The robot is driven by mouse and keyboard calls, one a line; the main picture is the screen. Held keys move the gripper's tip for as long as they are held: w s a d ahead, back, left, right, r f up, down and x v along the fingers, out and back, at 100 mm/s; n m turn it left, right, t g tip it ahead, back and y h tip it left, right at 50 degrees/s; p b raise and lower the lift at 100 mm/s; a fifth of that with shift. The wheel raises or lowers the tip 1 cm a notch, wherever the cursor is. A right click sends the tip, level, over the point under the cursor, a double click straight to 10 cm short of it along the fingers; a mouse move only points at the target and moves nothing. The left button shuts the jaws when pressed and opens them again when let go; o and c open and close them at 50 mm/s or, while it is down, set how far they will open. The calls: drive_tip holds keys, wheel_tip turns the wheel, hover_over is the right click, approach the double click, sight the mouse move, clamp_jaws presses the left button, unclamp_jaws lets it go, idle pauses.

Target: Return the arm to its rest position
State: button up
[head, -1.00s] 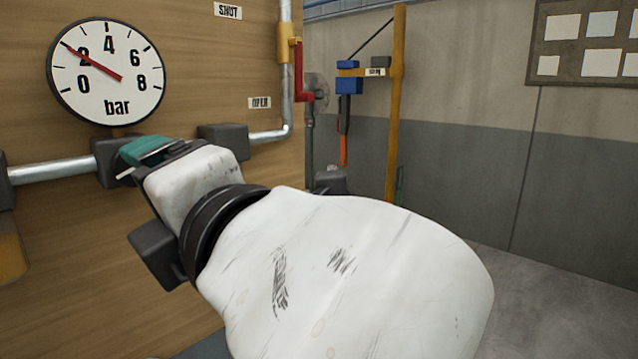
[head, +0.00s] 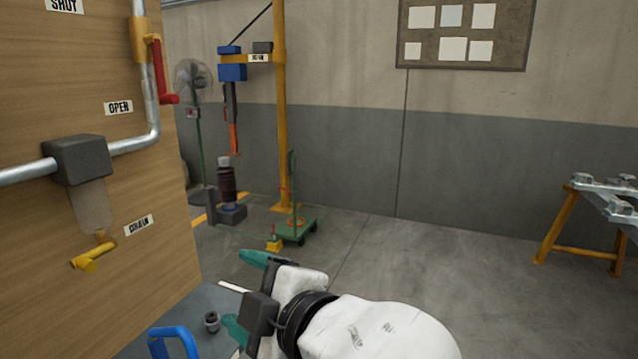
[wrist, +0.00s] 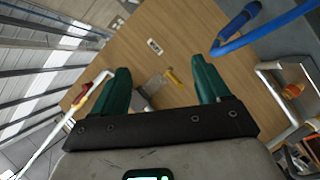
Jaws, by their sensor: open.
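My gripper (head: 246,289) is at the lower middle of the head view, with teal fingers spread apart and nothing between them. My white arm runs from it to the bottom edge. In the wrist view my gripper (wrist: 163,88) also shows open and empty, and the wooden panel (wrist: 185,45) lies beyond its fingers. The gripper is apart from the panel (head: 60,225), to the right of it in the head view.
The panel carries pipes, a red-handled valve (head: 160,70) and a yellow drain tap (head: 93,252). A blue tubular handle (head: 172,336) stands at the lower left. A yellow post (head: 281,120) and green trolley (head: 295,230) stand behind. Floor at right is clear up to a trestle (head: 580,225).

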drive_tip(key=s+d+f+m+g+h+p, duration=0.1)
drive_tip(key=s+d+f+m+g+h, duration=0.15)
drive_tip(key=d+f+m, duration=0.6)
drive_tip(key=s+d+f+m+g+h+p, duration=0.1)
drive_tip(key=s+d+f+m+h+p, duration=0.2)
drive_tip(key=d+f, duration=0.9)
drive_tip(key=s+d+f+m+g+h, duration=0.1)
drive_tip(key=s+d+f+m+g, duration=0.1)
drive_tip(key=s, duration=0.5)
drive_tip(key=s+d+f+m+g+h, duration=0.2)
drive_tip(key=s+d+f+m, duration=0.2)
drive_tip(key=s+d+f, duration=0.3)
drive_tip(key=s+d+f+m+g+h+p, duration=0.1)
drive_tip(key=s+d+f+m+g+h, duration=0.1)
drive_tip(key=s+d+f, duration=0.3)
drive_tip(key=s+d+m, duration=0.1)
drive_tip(key=s+d, duration=0.1)
drive_tip(key=s, duration=0.2)
drive_tip(key=shift+m, duration=0.35)
drive_tip(key=shift+w+f, duration=0.1)
